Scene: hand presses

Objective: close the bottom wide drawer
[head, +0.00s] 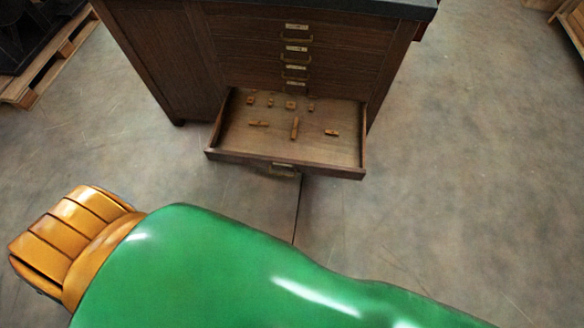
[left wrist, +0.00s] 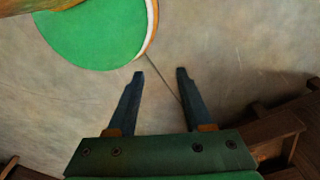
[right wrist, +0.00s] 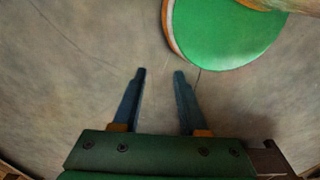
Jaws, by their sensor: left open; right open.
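The bottom wide drawer (head: 335,171) of a dark wooden cabinet (head: 160,65) is pulled out toward me in the head view. Its front carries a small handle (head: 283,169), and several small wooden pieces (head: 294,128) lie inside. My left gripper (left wrist: 160,73) is open and empty over the floor in the left wrist view. Dark woodwork (left wrist: 283,133) shows right of it, apart from the fingers. My right gripper (right wrist: 160,72) is open and empty over the floor in the right wrist view, with a bit of dark wood at the lower right. Neither gripper shows in the head view.
Several shut drawers with handles (head: 295,48) sit above the open one, under a dark top (head: 390,8). A pallet with a dark object (head: 30,40) stands at the far left, and wooden crates at the far right. The floor (head: 455,160) around the drawer is clear.

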